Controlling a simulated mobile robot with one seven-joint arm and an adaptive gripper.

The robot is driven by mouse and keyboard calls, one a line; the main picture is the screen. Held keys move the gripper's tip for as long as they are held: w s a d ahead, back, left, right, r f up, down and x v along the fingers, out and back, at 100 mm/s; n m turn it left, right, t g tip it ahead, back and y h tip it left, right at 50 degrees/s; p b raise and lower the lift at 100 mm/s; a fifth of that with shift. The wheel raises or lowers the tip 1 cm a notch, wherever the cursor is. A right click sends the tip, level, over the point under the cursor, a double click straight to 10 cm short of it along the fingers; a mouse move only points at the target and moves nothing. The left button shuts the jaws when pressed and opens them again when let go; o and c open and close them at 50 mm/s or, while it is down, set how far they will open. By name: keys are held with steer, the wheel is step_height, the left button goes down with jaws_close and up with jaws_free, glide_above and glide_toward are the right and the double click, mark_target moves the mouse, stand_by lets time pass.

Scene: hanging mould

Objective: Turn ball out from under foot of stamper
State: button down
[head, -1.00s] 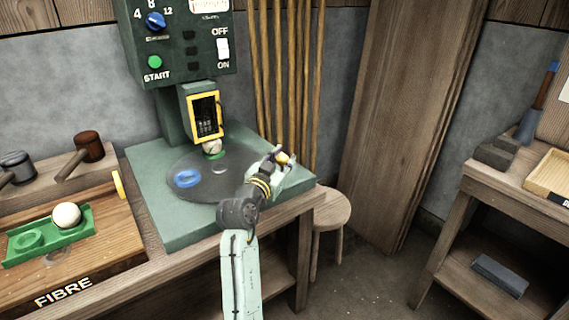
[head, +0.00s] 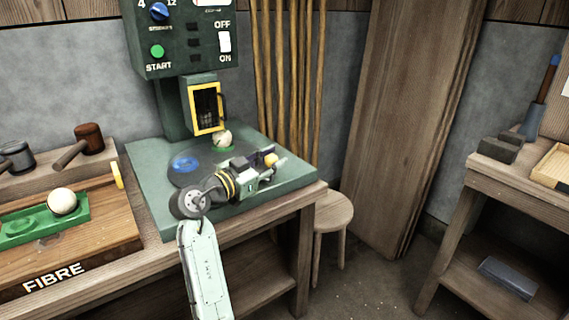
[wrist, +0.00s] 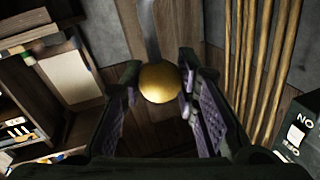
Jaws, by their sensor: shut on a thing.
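The white ball (head: 222,138) sits on a green seat at the back of the dark turntable (head: 184,178), below and slightly right of the stamper's yellow-framed guard (head: 206,108). The stamper's foot is not clearly seen, so I cannot tell how much of the ball is under it. My gripper (head: 272,164) is low over the right front of the green base. It is shut on a yellow knob (head: 271,159). In the wrist view the knob (wrist: 160,82) is between the pads, with a grey bar running from it.
The green machine base (head: 290,176) rests on a wooden bench. A green tray (head: 20,232) with another white ball (head: 62,201) is at the left, near mallets. Wooden rods (head: 290,80) stand behind the base's right side. A stool (head: 331,214) is at the right.

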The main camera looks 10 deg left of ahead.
stand_by(0.4)
steer(key=c, duration=1.2)
jaws_free()
steer(key=v, duration=1.2)
steer(key=shift+c, duration=0.5)
